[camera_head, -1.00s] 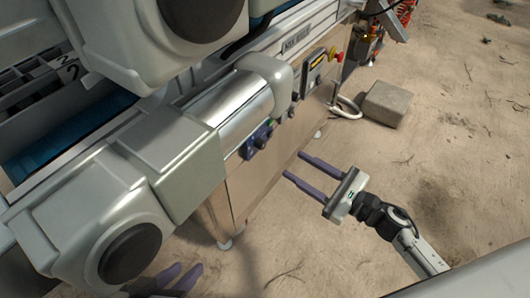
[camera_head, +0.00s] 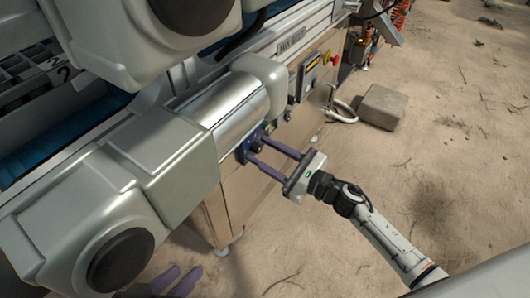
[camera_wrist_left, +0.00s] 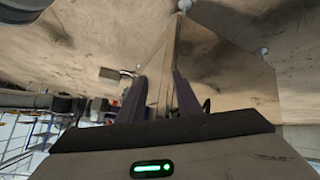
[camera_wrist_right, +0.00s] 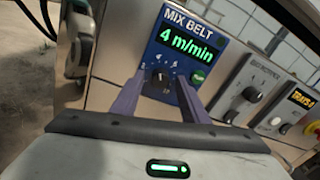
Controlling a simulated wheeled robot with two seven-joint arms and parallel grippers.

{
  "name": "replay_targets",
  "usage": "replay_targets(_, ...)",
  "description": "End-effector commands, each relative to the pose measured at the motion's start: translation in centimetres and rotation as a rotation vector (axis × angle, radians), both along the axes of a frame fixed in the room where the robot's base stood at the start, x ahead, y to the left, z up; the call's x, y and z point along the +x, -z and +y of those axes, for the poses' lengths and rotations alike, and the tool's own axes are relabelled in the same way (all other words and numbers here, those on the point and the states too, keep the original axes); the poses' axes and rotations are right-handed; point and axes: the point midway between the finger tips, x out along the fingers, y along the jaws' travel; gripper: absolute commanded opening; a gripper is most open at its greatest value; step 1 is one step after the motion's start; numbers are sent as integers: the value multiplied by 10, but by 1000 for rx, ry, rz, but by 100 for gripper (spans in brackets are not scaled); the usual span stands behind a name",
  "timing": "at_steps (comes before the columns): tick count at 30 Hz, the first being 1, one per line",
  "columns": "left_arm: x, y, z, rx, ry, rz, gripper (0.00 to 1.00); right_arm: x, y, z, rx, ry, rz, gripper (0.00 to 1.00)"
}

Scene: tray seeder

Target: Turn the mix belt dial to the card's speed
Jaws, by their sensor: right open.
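The mix belt dial (camera_wrist_right: 161,79) is a dark round knob on a blue panel (camera_wrist_right: 180,50) with a green display reading 4 m/min. My right gripper (camera_wrist_right: 158,88) is open, its two purple fingers on either side of the dial. I cannot tell whether they touch it. In the head view the right gripper (camera_head: 257,149) points at the blue panel (camera_head: 246,152) on the machine's side. My left gripper (camera_head: 172,281) is low at the left of the head view, largely hidden. In the left wrist view its fingers (camera_wrist_left: 160,92) are apart and empty. I cannot make out a card.
A green button (camera_wrist_right: 199,76) sits beside the dial. Other knobs (camera_wrist_right: 251,94) and a yellow-labelled control box (camera_head: 309,74) are further along the machine. A red emergency button (camera_head: 335,60) is beyond. A concrete block (camera_head: 383,106) lies on the sandy ground. Ground to the right is open.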

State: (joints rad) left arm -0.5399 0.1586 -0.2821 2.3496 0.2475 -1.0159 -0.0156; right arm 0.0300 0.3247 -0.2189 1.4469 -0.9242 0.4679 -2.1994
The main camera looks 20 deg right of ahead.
Motion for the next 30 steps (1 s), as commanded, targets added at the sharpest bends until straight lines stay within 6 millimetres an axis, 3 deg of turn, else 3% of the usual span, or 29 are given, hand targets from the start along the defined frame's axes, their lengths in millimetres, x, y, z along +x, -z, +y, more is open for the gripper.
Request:
replay_targets(2, 0, 0, 0, 0, 0, 0, 31, 0, 0, 0, 0, 0, 0, 41)
replay_targets(9, 0, 0, 0, 0, 0, 0, 31, 0, 0, 0, 0, 0, 0, 0)
replay_targets(20, 0, -1, 0, 3, 0, 1, 31, -1, -1, 0, 42, 0, 34, 0)
replay_targets(30, -3, 5, 4, 29, 2, 24, 31, -1, -2, 0, 235, -2, 184, 0)
